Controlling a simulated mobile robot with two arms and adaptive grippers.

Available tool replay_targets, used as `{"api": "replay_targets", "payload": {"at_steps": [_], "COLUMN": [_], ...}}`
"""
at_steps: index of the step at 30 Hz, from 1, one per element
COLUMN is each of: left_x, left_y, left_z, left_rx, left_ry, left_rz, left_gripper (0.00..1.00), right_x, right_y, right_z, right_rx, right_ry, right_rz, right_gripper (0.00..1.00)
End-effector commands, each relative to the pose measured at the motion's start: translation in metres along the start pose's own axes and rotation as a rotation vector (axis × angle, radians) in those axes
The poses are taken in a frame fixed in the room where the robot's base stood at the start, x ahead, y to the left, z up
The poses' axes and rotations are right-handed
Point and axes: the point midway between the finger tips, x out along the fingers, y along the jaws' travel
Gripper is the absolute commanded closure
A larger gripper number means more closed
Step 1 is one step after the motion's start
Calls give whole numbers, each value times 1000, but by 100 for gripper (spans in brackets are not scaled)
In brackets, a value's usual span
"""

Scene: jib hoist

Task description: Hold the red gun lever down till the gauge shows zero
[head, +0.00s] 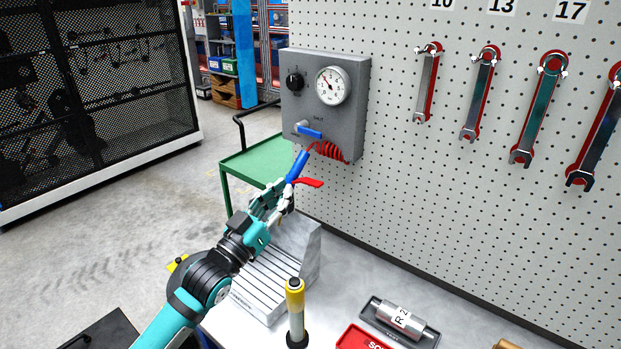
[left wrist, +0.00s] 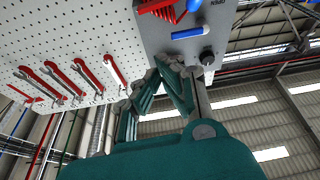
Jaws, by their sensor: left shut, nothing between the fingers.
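The blow gun (head: 299,164) has a blue body, and its red lever (head: 311,182) sticks out to the right, below the grey panel. My left gripper (head: 284,192) is just below the gun, shut with nothing between its fingers. It overlaps the gun's lower end in the head view; I cannot tell whether they touch. In the left wrist view my left gripper (left wrist: 168,66) points towards the panel, with red and blue parts at the top edge. The round gauge (head: 332,86) has its needle pointing up and left; its numbers are too small to read. My right gripper is not in view.
The grey panel (head: 353,110) carries a black knob (head: 294,80), a blue valve handle (head: 309,132) and a red coiled hose (head: 328,152). Wrenches hang on the pegboard (head: 400,160) to the right. A grey block (head: 304,245) and a yellow-black tool (head: 296,305) stand on the bench below.

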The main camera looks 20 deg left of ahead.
Motion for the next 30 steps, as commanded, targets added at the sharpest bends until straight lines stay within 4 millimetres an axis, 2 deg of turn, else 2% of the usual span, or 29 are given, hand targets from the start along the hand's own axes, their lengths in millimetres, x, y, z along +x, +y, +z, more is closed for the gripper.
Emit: {"api": "replay_targets", "payload": {"at_steps": [6, 8, 11, 15, 18, 21, 30], "left_x": [39, 53, 75, 98, 88, 85, 81], "left_y": [1, 1, 1, 1, 0, 1, 1], "left_z": [-5, -6, -6, -1, 19, 28, 38], "left_rx": [0, 0, 1, 0, -1, -1, 1], "left_ry": [2, 3, 2, -3, -6, -2, 0], "left_rz": [0, 1, 1, -1, -2, 0, 1], "left_gripper": [100, 100, 100, 100, 100, 100, 100], "right_x": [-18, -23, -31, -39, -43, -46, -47], "right_y": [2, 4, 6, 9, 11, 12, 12], "right_z": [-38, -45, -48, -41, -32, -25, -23], "right_rx": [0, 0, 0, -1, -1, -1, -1], "right_ry": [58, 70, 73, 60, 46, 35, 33], "right_rz": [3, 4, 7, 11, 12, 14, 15], "right_gripper": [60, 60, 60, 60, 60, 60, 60]}}
